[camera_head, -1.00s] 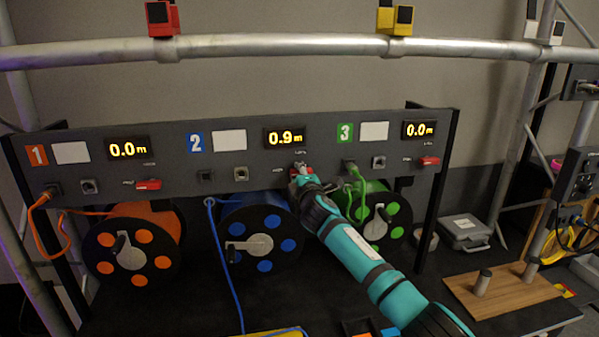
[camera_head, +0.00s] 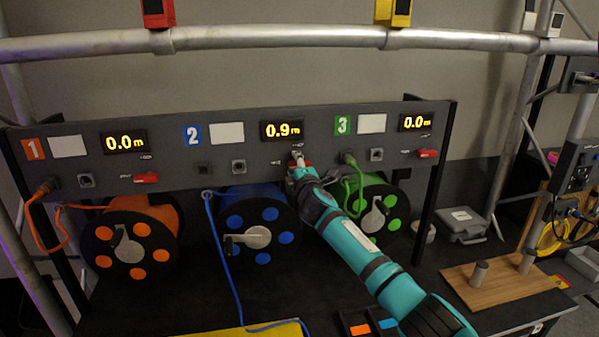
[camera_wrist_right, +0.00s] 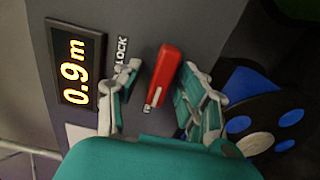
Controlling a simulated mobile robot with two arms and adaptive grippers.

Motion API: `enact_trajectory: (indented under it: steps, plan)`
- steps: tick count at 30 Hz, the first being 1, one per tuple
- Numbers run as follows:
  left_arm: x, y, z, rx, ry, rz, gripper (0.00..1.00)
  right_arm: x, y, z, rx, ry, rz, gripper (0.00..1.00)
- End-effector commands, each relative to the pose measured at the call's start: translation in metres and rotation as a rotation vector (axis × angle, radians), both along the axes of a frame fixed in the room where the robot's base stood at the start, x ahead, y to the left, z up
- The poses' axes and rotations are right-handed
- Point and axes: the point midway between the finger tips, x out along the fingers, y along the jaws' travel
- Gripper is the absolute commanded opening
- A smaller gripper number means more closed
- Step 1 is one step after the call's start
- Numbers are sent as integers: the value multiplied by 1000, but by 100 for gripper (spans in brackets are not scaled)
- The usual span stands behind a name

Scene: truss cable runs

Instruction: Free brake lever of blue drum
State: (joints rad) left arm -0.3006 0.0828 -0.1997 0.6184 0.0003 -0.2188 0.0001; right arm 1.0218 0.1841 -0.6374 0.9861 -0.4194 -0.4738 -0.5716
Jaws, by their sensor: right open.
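The blue drum (camera_head: 256,222) sits below panel section 2, with its cable (camera_head: 222,262) hanging down to the front. Its brake lever is red (camera_wrist_right: 161,76) in the right wrist view, on the panel beside the word LOCK and the 0.9 m display (camera_wrist_right: 77,72). My right gripper (camera_head: 297,166) is at the panel, hiding most of that lever in the head view. In the right wrist view its open fingers (camera_wrist_right: 163,88) stand on either side of the red lever, with gaps visible between them and it. My left gripper is not in view.
The orange drum (camera_head: 131,243) and green drum (camera_head: 376,210) stand on either side, with red levers (camera_head: 145,178) (camera_head: 428,153) above. A horizontal truss tube (camera_head: 270,43) crosses above the panel. A wooden board with pegs (camera_head: 495,283) lies at the right.

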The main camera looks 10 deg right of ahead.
Motion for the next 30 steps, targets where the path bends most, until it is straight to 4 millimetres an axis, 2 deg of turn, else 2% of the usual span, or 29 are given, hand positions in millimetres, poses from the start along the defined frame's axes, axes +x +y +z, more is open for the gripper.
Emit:
enact_trajectory:
  steps: [5, 15, 21, 30]
  plan:
    - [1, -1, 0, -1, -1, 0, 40, -16, 0, -1, 0, -1, 1, 40]
    - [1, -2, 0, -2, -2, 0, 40, -79, 0, -2, -2, 1, 2, 40]
    - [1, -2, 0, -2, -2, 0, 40, -108, 0, -2, -1, 2, 1, 40]
    - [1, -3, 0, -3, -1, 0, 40, -119, 0, -1, -2, 2, 0, 40]
